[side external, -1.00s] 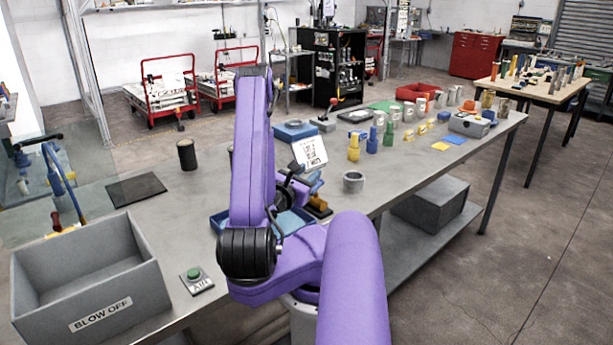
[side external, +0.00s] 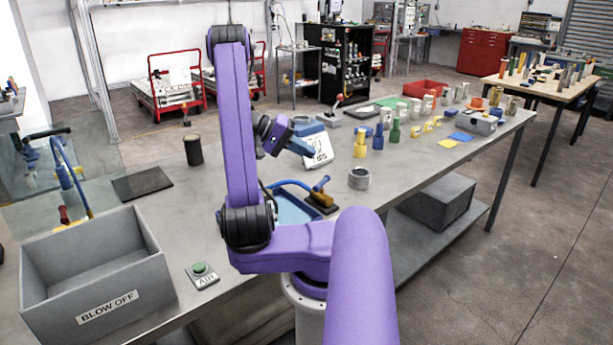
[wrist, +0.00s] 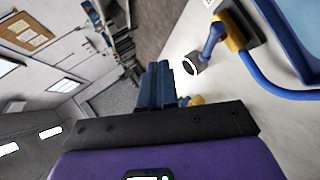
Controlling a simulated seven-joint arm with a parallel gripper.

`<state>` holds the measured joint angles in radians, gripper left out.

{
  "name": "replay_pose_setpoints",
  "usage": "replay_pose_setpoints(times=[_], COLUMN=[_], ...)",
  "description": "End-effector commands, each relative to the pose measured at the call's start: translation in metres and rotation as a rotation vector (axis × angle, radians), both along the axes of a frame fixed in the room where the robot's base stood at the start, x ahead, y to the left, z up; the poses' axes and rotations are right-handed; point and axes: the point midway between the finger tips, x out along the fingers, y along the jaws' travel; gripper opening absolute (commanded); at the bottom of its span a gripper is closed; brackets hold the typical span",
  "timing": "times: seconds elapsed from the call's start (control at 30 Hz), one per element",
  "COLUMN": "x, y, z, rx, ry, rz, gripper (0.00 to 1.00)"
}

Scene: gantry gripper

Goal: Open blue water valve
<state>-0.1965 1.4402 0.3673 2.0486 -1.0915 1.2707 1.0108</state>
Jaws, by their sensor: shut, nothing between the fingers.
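My gripper (side external: 308,150) has blue fingers and is shut and empty. It is raised above the bench near a white sign, pointing right in the side view. Its fingers (wrist: 160,72) also show together in the wrist view. At the far left of the side view is a blue pipe fitting (side external: 62,170) with a curved blue hose and a red part, beside a clear panel.
A grey "BLOW OFF" bin (side external: 105,306) stands at front left, near a green button (side external: 199,269). A black cylinder (side external: 194,150) and black mat (side external: 142,184) are on the bench.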

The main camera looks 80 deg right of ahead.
Motion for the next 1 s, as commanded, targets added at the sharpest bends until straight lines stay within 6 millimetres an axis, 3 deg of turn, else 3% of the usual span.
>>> replay_pose_setpoints(times=[0.2,0.4,0.57,1.0], x=[0.061,0.086,0.081,0.038], y=[-0.015,-0.021,-0.023,-0.033], z=[0.002,0.004,-0.006,-0.072], rx=[-0.244,-0.317,-0.319,-0.313], ry=[-0.368,-0.506,-0.513,-0.509], rz=[-0.215,-0.3,-0.31,-0.31], gripper=[0.0,0.0,0.0,0.0])
